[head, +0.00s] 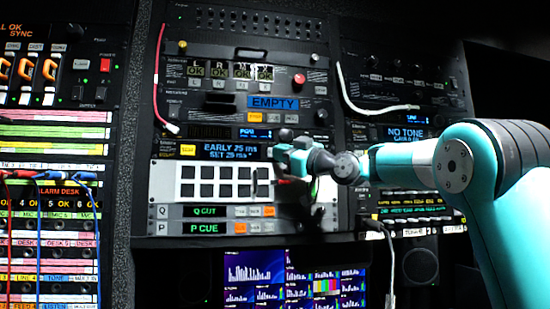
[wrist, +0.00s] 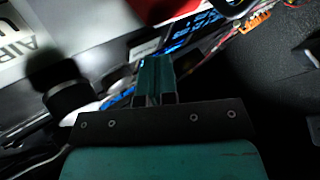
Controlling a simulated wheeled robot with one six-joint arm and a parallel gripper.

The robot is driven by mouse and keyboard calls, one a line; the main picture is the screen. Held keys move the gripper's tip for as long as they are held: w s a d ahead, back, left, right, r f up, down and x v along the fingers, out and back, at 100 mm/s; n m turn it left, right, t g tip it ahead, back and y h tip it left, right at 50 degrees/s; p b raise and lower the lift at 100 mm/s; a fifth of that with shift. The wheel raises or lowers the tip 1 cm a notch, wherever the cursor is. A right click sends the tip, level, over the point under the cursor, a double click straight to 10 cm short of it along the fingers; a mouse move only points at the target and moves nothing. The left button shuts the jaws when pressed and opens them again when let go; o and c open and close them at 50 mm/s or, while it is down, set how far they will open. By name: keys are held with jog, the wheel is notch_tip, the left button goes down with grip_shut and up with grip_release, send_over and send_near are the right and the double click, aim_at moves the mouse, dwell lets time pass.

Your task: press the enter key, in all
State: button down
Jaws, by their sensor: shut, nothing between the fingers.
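My gripper (head: 283,151) is in front of the middle rack, at the right end of the display reading EARLY 25 ms and SET 29 ms (head: 228,151). In the wrist view its teal fingers (wrist: 155,78) are together, with nothing held. A dark round knob shape (wrist: 72,97) is blurred at their left. I cannot make out a key labelled enter in either view. My gripper and wrist hide the controls right of that display. Whether the fingertips touch the panel, I cannot tell.
A lit yellow button (head: 188,150) is left of the display. A white panel (head: 165,178) with dark square keys is below. A blue EMPTY label (head: 273,102) is above. A red cable (head: 157,90) and a white cable (head: 348,95) hang on the racks.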

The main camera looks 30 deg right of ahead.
jog(key=shift+s+a+r+b, duration=0.1)
jog(key=shift+s+a+b, duration=0.15)
jog(key=shift+s+b, duration=0.35)
jog(key=shift+s+a+r+b, duration=0.1)
jog(key=shift+s+a+b, duration=0.15)
jog(key=shift+s, duration=0.55)
jog(key=shift+s+a+b, duration=0.25)
jog(key=shift+s+b, duration=0.2)
jog(key=shift+s, duration=0.25)
jog(key=s+a+f+m+g+b, duration=0.1)
jog(key=s+a+f+g, duration=0.15)
jog(key=a+f, duration=0.4)
jog(key=s+a+f+m+g+h, duration=0.1)
jog(key=s+a+f+g, duration=0.15)
jog(key=f, duration=0.65)
jog(key=s+a+f+m+g+b, duration=0.1)
jog(key=s+a+f+g, duration=0.1)
jog(key=a+f+g, duration=0.35)
jog(key=s+a+f+g+h, duration=0.1)
jog(key=s+f+g, duration=0.3)
jog(key=s+f, duration=0.8)
jog(key=s+a+f+g+h, duration=0.1)
jog(key=s+f+g+h, duration=0.2)
jog(key=s+f, duration=0.9)
jog(key=shift+s+a+m+g+h+b, duration=0.3)
jog(key=shift+s+a+g+b, duration=0.1)
jog(key=shift+s+g, duration=0.45)
